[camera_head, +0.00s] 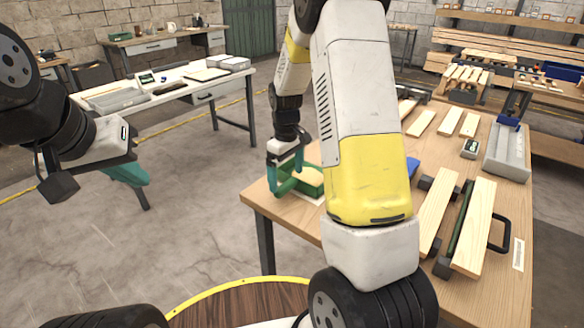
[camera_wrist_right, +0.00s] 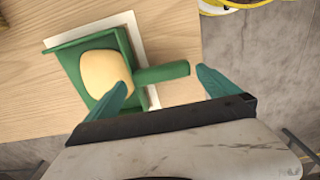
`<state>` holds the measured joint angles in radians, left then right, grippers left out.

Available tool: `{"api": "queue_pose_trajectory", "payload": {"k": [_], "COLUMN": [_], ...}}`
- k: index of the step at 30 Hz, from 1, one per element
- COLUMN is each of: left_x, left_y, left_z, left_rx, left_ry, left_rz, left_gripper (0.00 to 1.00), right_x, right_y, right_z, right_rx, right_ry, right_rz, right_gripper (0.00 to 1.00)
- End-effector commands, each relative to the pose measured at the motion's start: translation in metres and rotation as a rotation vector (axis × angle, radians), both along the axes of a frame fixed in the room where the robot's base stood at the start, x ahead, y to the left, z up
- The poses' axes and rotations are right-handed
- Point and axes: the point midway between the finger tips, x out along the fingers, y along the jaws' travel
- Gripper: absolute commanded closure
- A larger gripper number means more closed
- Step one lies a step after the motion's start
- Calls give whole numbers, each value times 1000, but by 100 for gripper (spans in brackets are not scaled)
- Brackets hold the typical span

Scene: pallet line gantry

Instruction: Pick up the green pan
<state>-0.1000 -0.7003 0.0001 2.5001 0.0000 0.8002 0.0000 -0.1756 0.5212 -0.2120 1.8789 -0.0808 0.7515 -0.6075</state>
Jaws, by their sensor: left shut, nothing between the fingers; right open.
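The green pan (camera_wrist_right: 74,67) lies on a white square (camera_wrist_right: 140,36) at the corner of the wooden table, with a pale yellow rounded mass (camera_wrist_right: 107,75) in it. Its short handle (camera_wrist_right: 160,73) points right in the right wrist view. In the head view the pan (camera_head: 312,187) is partly hidden by my right arm. My right gripper (camera_wrist_right: 163,82) is open, its teal fingers on either side of the handle's line; I cannot tell whether they touch it. It also shows in the head view (camera_head: 283,180). My left gripper (camera_head: 135,174) is shut and empty, away from the table.
The wooden table (camera_head: 497,276) carries planks (camera_head: 474,227), a black-handled clamp-like frame (camera_head: 499,233) and a grey tray (camera_head: 507,152). A white bench (camera_head: 175,88) stands at the back left. The concrete floor between them is clear. My right arm hides much of the table's middle.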

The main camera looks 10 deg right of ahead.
Motion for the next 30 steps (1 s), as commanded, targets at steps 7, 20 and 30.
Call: {"api": "queue_pose_trajectory", "payload": {"k": [7, 20, 30], "left_x": [0, 0, 0], "left_y": [0, 0, 0], "left_z": [0, 0, 0], "left_rx": [0, 0, 0], "left_ry": [0, 0, 0], "left_rz": [0, 0, 0], "left_gripper": [100, 100, 100], "right_x": [0, 1, 1], "right_y": [1, 1, 1], "right_z": [-34, -38, -37], "right_rx": [0, 0, 0], "right_ry": [2, 0, -1], "right_rz": [0, -1, 0], "right_gripper": [0, 29, 78]}}
